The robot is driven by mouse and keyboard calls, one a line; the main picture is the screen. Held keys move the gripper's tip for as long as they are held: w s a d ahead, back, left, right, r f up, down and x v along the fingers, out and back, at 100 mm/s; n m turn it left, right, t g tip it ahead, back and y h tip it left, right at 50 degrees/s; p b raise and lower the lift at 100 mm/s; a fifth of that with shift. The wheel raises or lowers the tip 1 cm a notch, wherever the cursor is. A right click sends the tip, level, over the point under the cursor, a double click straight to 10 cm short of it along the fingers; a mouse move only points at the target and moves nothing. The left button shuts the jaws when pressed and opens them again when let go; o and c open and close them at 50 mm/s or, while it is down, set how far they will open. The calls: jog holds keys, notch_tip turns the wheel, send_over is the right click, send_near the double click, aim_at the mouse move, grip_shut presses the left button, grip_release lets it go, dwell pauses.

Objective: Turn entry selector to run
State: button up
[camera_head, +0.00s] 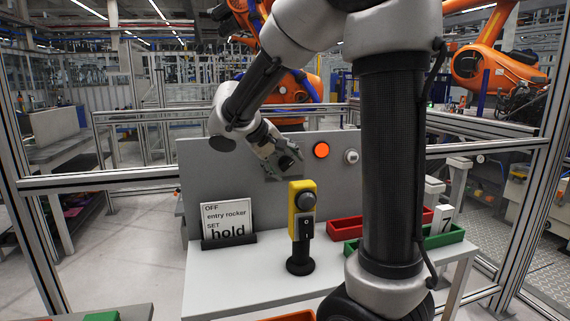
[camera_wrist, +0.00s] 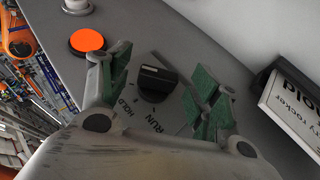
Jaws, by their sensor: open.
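The entry selector (camera_wrist: 156,83) is a black knob on a grey panel, with a pale line along its top. The printed words HOLD and RUN lie near it on the wrist view's lower side. I cannot tell for sure which mark the knob points to. My gripper (camera_head: 284,161) is at the panel; in the wrist view (camera_wrist: 161,78) its green-padded fingers are open, one on each side of the knob. I cannot tell whether they touch it. In the head view my gripper hides the knob.
An orange button (camera_head: 321,150) and a small pale knob (camera_head: 351,157) sit right of my gripper. A yellow post (camera_head: 295,222) with a black button stands in front of the panel. A sign (camera_head: 227,218) reads "OFF entry rocker SET hold". Red (camera_head: 346,230) and green (camera_head: 447,236) bins stand right.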

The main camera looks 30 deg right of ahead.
jog(key=shift+d+f, duration=0.25)
jog(key=shift+f, duration=0.05)
jog(key=c, duration=1)
jog(key=shift+c, duration=0.2)
